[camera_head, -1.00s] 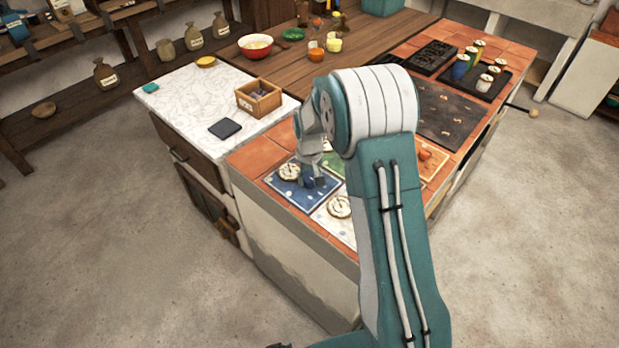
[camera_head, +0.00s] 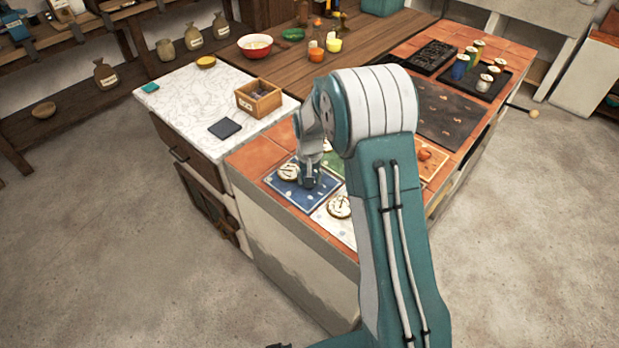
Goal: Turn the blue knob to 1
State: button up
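The blue panel (camera_head: 292,193) lies on the tiled counter, with a round white dial (camera_head: 288,172) on its upper left part. My gripper (camera_head: 309,183) points down over the panel, just right of the dial. The blue knob is not distinguishable; the gripper covers the part of the panel where it may sit. I cannot tell whether the fingers are shut on it. The dial's numbers and pointer are too small to read.
A white panel with another dial (camera_head: 339,207) lies in front, and an orange knob (camera_head: 424,154) is on a panel right of my arm. A wooden box (camera_head: 259,98) and dark square pad (camera_head: 225,128) are on the marble top. Jars stand on a tray at the back right.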

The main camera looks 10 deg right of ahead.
jog(key=o, duration=1.1)
jog(key=shift+f, duration=0.15)
jog(key=shift+o, duration=0.2)
jog(key=shift+a, duration=0.1)
notch_tip(320, 180, up, 12)
jog(key=shift+w, duration=0.1)
jog(key=s+r+n+t, duration=0.1)
jog(key=s+r+t, duration=0.2)
jog(key=s+r, duration=1)
jog(key=s+r+n+t, duration=0.1)
jog(key=s+t, duration=0.1)
jog(key=s, duration=1.5)
jog(key=shift+s+r+t, duration=0.2)
jog(key=shift+r+t, duration=0.1)
jog(key=shift+r, duration=0.1)
